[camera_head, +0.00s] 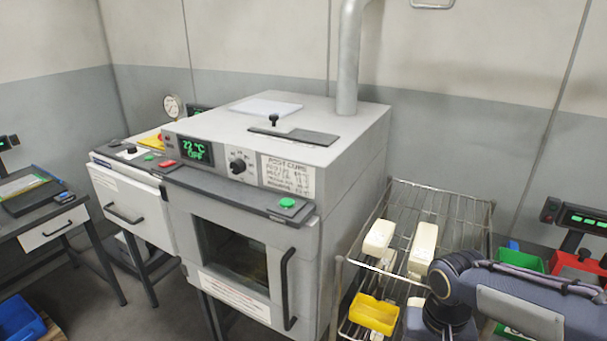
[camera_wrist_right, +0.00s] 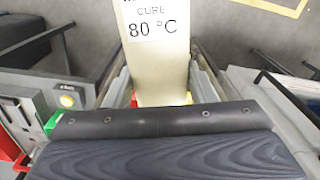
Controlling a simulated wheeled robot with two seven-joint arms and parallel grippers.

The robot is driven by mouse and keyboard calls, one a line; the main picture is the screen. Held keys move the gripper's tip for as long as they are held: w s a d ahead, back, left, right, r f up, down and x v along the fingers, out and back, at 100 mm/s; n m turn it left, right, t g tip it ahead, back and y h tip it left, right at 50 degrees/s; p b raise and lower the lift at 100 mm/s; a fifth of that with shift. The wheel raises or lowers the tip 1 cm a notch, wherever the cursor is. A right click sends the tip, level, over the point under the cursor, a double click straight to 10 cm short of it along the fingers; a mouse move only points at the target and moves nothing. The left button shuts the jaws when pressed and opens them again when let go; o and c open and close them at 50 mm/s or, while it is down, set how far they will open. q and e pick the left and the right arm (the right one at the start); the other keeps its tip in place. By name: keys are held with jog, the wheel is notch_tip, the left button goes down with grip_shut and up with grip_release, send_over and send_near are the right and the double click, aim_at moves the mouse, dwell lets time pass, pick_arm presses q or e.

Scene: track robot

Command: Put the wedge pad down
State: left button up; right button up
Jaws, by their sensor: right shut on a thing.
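A cream pad (camera_wrist_right: 160,75) with a printed label reading "CURE 80 °C" stands between the grey fingers of my right gripper (camera_wrist_right: 163,88) in the right wrist view. The gripper is shut on it, and its upper end runs out of the picture. I take it as the wedge pad; its wedge shape cannot be made out. In the head view my right arm reaches in from the right over the front of the wire rack (camera_head: 438,205). The gripper's fingertips are hidden there, behind or below the wrist. My left gripper is in neither view.
Two cream blocks (camera_head: 378,239) (camera_head: 424,243) lie on the rack's upper shelf. A yellow bin (camera_head: 373,314) sits lower down. A grey oven (camera_head: 345,190) with a shut windowed door stands left of the rack. A green bin (camera_head: 522,258) lies to the right.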

jog(key=w+a+f+n, duration=0.3)
jog(key=w+f, duration=0.7)
jog(key=f, duration=0.4)
jog(key=shift+w+a, duration=0.2)
jog(key=shift+a, duration=0.25)
jog(key=shift+d, duration=0.1)
